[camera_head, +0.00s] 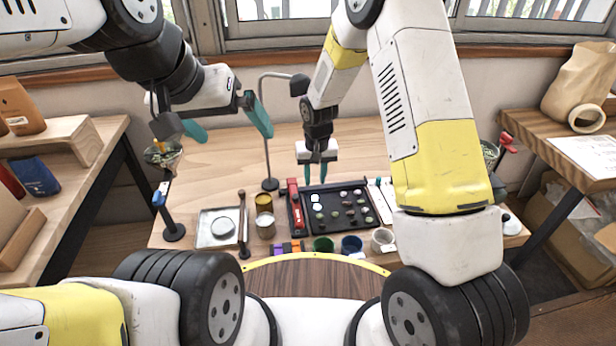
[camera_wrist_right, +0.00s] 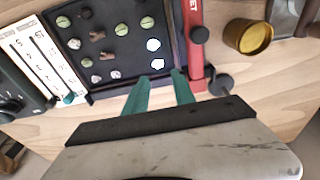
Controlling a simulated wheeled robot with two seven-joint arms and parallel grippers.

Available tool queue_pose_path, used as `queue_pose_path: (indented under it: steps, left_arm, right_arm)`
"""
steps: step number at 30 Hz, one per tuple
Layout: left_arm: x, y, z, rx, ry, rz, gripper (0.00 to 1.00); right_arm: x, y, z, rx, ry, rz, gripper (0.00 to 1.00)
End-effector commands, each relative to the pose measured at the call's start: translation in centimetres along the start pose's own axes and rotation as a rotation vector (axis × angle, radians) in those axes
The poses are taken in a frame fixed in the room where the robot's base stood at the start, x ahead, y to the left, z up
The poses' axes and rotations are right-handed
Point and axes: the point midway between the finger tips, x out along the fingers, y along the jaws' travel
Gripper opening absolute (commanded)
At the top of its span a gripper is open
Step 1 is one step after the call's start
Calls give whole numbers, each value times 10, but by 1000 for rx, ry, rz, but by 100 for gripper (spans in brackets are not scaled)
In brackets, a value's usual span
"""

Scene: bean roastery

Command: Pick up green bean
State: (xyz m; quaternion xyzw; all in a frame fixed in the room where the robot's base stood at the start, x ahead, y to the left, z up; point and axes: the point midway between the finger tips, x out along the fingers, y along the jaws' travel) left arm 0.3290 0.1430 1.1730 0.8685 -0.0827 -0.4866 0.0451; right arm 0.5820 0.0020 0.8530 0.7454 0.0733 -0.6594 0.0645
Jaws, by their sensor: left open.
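Several green beans lie in the black tray (camera_wrist_right: 104,51), among them one green bean (camera_wrist_right: 147,22) near its right side and another (camera_wrist_right: 121,29) beside it. White and brown beans lie there too. The tray (camera_head: 308,228) also shows in the head view, in the middle of the table. My right gripper (camera_head: 322,182) is over the tray's far edge. In the right wrist view its teal fingers (camera_wrist_right: 160,86) are apart with nothing between them, close to a white bean (camera_wrist_right: 157,63). My left gripper (camera_head: 228,118) is open and empty, raised at the left, away from the tray.
A red tool (camera_head: 296,205) lies along the tray's left side. A yellow tin (camera_head: 264,202), a tray with a white round dish (camera_head: 222,227), and green (camera_head: 323,244) and blue (camera_head: 351,245) cups stand nearby. A lamp post (camera_head: 266,130) rises between my arms. The table's back left is clear.

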Motion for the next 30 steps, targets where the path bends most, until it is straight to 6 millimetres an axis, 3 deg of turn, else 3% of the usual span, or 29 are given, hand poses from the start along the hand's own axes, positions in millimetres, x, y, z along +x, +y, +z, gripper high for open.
queue_pose_path:
  steps: [15, 26, 30]
  left_arm:
    - [0, 0, 0, 0, 0, 0, 100]
    - [0, 0, 0, 0, 0, 0, 100]
    - [0, 0, 0, 0, 0, 0, 100]
  right_arm:
    - [67, 4, 2, -1, -3, 1, 31]
    - [76, 4, 2, -1, -2, 1, 31]
    - [76, 4, 2, -1, -2, 1, 4]
